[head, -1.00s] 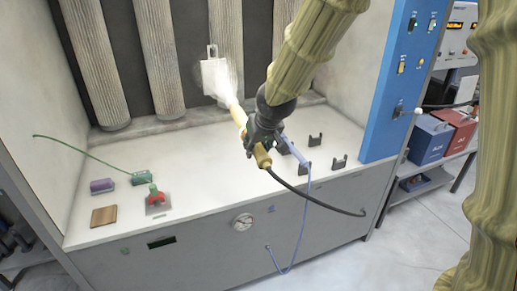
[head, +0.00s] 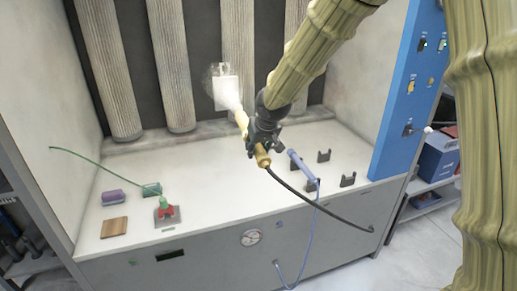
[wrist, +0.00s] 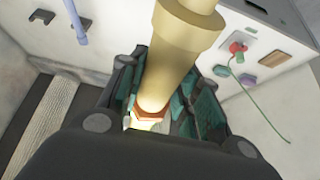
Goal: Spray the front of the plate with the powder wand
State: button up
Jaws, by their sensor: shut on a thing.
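The plate (head: 221,84) is a small white panel hanging by a hook in front of the pleated filter columns in the hood. My gripper (head: 257,139) is shut on the tan powder wand (head: 242,121), which also fills the middle of the wrist view (wrist: 182,40). The wand points up and away, toward the plate. A white powder cloud (head: 229,97) comes from its tip and covers part of the plate's front; fainter wisps show around its top. The wand's tip is blurred by the cloud. A black hose runs from the wand's rear end to the hood's front.
A blue-violet wand (head: 302,168) lies on holders at the right of the white bench, beside empty black holders (head: 323,156). At left are a red-and-green tool (head: 166,210) with a green hose, a purple block (head: 113,197), a green block (head: 151,189) and a brown block (head: 114,227).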

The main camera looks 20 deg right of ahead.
jog(key=shift+r, duration=0.1)
dwell(0.3)
jog(key=shift+r+p, duration=1.3)
jog(key=shift+r, duration=0.15)
jog(key=shift+f+b, duration=0.95)
jog(key=shift+f, duration=0.65)
jog(key=shift+f, duration=0.1)
jog(key=shift+f+b, duration=0.8)
jog(key=shift+f, duration=0.55)
jog(key=s, duration=1)
jog(key=shift+d+b, duration=0.15)
jog(key=shift+b, duration=0.2)
